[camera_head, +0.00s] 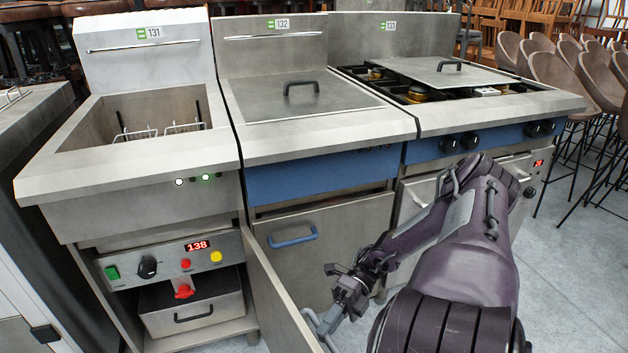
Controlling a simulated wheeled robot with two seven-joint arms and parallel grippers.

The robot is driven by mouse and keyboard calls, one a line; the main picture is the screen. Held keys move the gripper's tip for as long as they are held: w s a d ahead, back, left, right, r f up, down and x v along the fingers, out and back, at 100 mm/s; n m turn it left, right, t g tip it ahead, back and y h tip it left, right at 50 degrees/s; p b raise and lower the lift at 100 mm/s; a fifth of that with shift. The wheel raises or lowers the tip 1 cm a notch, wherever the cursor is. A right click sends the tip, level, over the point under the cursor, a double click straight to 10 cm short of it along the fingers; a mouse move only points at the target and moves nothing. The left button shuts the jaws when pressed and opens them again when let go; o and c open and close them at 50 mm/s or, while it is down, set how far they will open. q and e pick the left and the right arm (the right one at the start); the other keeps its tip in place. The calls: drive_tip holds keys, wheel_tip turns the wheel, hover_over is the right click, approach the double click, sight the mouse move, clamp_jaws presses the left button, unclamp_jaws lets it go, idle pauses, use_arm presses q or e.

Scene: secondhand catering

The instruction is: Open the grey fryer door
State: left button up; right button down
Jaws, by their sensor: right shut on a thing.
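The grey fryer door (275,295) belongs to the left fryer (120,160), labelled 131. It stands swung out toward me from its right side, seen nearly edge-on, and the compartment behind it shows. Its grey handle (311,322) is on the door's near end, partly cut off by the bottom of the picture. My right gripper (329,319) is at that handle and shut on it; the fingers partly hide the contact. My left gripper is not in view.
Inside the open compartment are a control panel (175,259) reading 138, a red valve (184,291) and a metal drawer (190,309). The middle fryer's door (325,218), with a blue handle (292,238), is closed. Bare floor (570,290) and stools (570,90) lie to the right.

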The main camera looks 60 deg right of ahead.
drive_tip(key=shift+d, duration=0.1)
idle(0.3)
drive_tip(key=c, duration=1.4)
unclamp_jaws()
drive_tip(key=d+r, duration=0.1)
drive_tip(key=d, duration=0.6)
drive_tip(key=shift+s+d+r+b, duration=0.2)
drive_tip(key=shift+s+d+b, duration=0.1)
drive_tip(key=shift+s+b, duration=0.1)
